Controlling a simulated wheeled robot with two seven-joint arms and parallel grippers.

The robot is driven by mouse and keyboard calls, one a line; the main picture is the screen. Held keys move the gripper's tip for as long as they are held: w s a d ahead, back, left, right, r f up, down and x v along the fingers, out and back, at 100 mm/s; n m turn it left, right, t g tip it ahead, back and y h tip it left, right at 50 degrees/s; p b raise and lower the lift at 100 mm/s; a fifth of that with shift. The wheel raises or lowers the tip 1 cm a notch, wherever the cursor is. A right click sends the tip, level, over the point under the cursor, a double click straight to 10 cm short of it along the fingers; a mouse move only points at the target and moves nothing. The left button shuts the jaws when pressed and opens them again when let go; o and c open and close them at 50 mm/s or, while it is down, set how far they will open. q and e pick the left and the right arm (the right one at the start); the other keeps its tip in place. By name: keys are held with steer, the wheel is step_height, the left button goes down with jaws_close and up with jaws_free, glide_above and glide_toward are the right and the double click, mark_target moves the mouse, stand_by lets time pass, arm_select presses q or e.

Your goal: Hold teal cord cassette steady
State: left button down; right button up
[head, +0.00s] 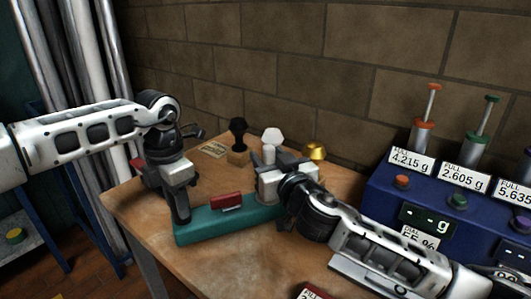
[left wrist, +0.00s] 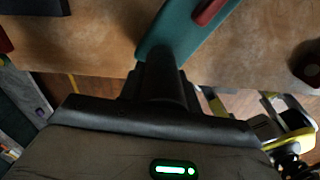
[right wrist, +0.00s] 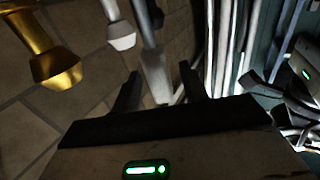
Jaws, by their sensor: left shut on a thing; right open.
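The teal cord cassette (head: 228,226) lies flat along the front of the wooden table, with a dark red block (head: 226,202) on its top. My left gripper (head: 182,216) is shut on the cassette's left end. In the left wrist view the teal body (left wrist: 172,38) runs up from between the fingers, and its far end is out of frame. My right gripper (head: 264,163) is open above and behind the cassette's right end. In the right wrist view a grey stalk (right wrist: 155,75) shows between or beyond its fingers; I cannot tell whether they touch.
A black-knobbed stamp (head: 238,132), a white-knobbed piece (head: 271,136) and a gold piece (head: 315,151) stand behind the grippers. A blue dispenser box (head: 385,196) with several plungers fills the right. A brick wall (head: 270,70) closes the back. The table's front left (head: 145,225) is bare.

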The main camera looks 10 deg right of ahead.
steer(key=shift+x, duration=1.15)
jaws_close()
steer(key=shift+w+d+f+m, duration=0.1)
steer(key=shift+w+d+m, duration=0.05)
steer(key=shift+d+m, duration=0.6)
steer(key=shift+a, duration=0.1)
jaws_free()
